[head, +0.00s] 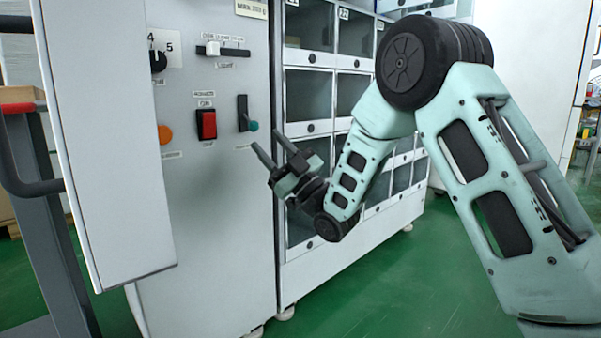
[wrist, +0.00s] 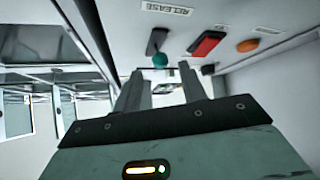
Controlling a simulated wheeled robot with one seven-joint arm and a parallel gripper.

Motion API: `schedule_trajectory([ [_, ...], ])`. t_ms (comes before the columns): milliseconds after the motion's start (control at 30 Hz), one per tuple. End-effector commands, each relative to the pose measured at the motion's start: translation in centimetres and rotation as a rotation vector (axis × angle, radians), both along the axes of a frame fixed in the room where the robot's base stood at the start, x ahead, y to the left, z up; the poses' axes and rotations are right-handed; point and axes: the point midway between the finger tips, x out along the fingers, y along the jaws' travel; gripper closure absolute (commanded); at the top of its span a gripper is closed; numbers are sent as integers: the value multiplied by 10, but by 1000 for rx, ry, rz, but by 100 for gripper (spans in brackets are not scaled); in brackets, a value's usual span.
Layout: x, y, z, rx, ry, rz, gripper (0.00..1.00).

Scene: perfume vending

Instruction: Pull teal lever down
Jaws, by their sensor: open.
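The teal lever (head: 253,126) is a small round teal knob on a dark slotted plate (head: 242,112), low on the right side of the grey control panel. In the wrist view the teal knob (wrist: 160,60) shows just beyond the fingertips, near the gap between them. My gripper (head: 267,148) is open and empty, just below and to the right of the knob in the head view. Its two fingers (wrist: 160,77) point towards the panel in the wrist view. I cannot tell whether a finger touches the knob.
A red switch (head: 207,124) and an orange button (head: 165,134) sit left of the lever. Glass-fronted compartments (head: 310,90) stand to the right of the panel. An open white door (head: 105,140) juts out at the left. The green floor (head: 370,280) in front is clear.

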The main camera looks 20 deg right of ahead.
Motion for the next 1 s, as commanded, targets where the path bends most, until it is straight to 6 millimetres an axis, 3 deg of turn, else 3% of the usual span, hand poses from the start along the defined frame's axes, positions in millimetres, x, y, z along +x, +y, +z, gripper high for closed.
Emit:
schedule_trajectory([
  [200,-32,-25,-37,1,5,-4,59],
  [400,-52,-39,-59,3,-1,-4,59],
  [700,-68,-49,-72,1,1,-1,59],
  [1000,-71,-49,-73,0,-1,0,59],
])
